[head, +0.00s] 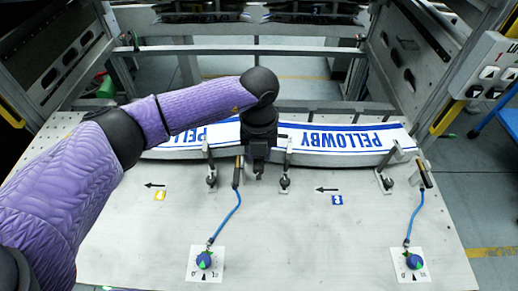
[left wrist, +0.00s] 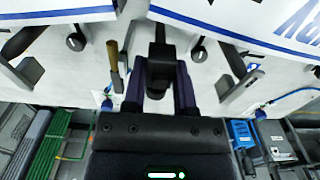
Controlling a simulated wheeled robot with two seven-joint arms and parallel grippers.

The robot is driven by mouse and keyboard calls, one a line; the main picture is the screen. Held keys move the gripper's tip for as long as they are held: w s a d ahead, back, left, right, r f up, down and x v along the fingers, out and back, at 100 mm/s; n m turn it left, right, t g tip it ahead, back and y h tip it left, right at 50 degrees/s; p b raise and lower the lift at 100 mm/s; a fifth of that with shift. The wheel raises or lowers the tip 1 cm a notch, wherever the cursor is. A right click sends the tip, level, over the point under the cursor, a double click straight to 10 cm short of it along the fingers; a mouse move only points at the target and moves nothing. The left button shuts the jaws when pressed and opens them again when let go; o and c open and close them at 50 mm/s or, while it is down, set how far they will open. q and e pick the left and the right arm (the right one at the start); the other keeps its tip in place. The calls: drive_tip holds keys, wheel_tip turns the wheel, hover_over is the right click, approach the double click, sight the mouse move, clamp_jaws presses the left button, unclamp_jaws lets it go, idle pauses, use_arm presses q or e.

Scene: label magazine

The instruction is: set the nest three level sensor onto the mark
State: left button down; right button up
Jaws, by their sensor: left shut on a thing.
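My left gripper (head: 258,172) points down at the front edge of the curved white PELLOWBY label strip (head: 352,139). It is shut on a small dark block-like part (left wrist: 158,68), which also shows between the two fingers in the left wrist view. This part may be the level sensor; its markings cannot be read. A black and brass rod (head: 237,172) on a blue cable stands just left of the gripper. Small black arrows (head: 327,189) are on the plate, and I cannot tell which sign is the mark. My right gripper is not in view.
Posts with black knobs stand along the strip, one left (head: 211,181) and one right (head: 285,183) of the gripper. Another cabled rod (head: 425,175) stands far right. Two blue-green dials (head: 203,260) sit near the front. The pale plate (head: 300,240) between the dials is clear.

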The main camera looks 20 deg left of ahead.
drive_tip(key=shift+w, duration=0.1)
use_arm(q)
drive_tip(key=shift+f, duration=0.65)
drive_tip(key=c, duration=0.7)
unclamp_jaws()
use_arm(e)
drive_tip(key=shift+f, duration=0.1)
use_arm(q)
drive_tip(key=shift+r, duration=0.4)
wheel_tip(320, 180, up, 9)
drive_tip(key=p, duration=0.2)
drive_tip(key=shift+p, duration=0.4)
drive_tip(key=shift+r, duration=0.15)
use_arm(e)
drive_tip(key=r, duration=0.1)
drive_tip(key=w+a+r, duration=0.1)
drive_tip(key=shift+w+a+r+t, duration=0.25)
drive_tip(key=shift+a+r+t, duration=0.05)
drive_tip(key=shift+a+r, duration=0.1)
